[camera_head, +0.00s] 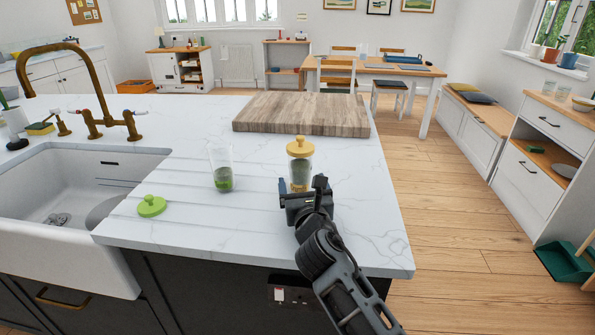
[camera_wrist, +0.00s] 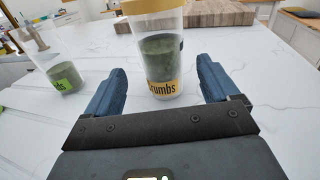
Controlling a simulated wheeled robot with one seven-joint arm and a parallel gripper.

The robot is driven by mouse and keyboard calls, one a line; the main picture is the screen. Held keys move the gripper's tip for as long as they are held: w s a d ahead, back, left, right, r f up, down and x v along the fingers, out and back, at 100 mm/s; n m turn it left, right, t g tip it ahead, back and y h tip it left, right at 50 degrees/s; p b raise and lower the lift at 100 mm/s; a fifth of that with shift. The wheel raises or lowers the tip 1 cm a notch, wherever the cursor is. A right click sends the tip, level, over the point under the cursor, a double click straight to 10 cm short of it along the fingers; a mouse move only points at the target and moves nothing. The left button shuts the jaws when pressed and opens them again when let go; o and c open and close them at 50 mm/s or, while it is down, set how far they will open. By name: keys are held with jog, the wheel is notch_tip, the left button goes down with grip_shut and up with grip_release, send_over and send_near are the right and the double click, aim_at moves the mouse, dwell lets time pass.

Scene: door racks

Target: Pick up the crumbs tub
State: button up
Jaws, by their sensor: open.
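The crumbs tub (camera_head: 300,160) is a clear tub with a yellow lid and dark contents, upright on the white marble counter. In the wrist view the tub (camera_wrist: 160,62) shows a yellow label reading "rumbs", its first letter cut off, and its top is out of frame. My gripper (camera_wrist: 160,88) is open, with one blue finger on each side of the tub's lower part. I see gaps between the fingers and the tub; whether the fingertips reach past it is hard to tell. In the head view my gripper (camera_head: 303,188) partly hides the tub's base.
A second clear tub (camera_head: 221,168) with a green label stands open to the left, also in the wrist view (camera_wrist: 60,70). A green lid (camera_head: 151,206) lies near the sink (camera_head: 60,190). A wooden board (camera_head: 300,114) lies behind the tub. The counter right of the tub is clear.

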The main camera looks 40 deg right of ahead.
aim_at(302, 178)
jog(key=x, duration=0.5)
jog(key=shift+d+p, duration=0.2)
jog(key=shift+p, duration=0.15)
jog(key=shift+r, duration=0.1)
jog(key=c, duration=1.2)
